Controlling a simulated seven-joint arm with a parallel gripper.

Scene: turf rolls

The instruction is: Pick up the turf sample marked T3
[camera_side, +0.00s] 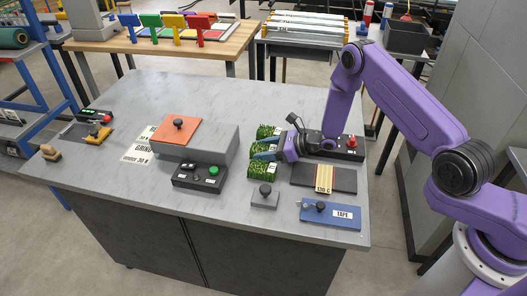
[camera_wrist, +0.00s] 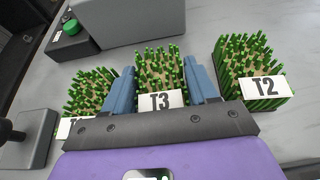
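The turf sample marked T3 (camera_wrist: 160,72) is a small block of green grass with a white label, in the middle of the wrist view. My gripper (camera_wrist: 160,85) has one blue finger on each side of T3, close against its sides. I cannot tell whether the fingers press on it or leave a small gap. In the side view my gripper (camera_side: 265,150) is low over the row of samples and hides most of T3. The sample marked T2 (camera_wrist: 250,70) stands apart to the right in the wrist view. A third sample (camera_wrist: 90,93) is at left, its label partly hidden.
A grey block (camera_side: 208,143) with an orange plate (camera_side: 180,130) stands left of the samples, behind a control box with a green button (camera_side: 213,170). A small knobbed weight (camera_side: 265,197), a dark tray (camera_side: 340,180) and a blue TAPE box (camera_side: 318,213) lie nearer the front edge.

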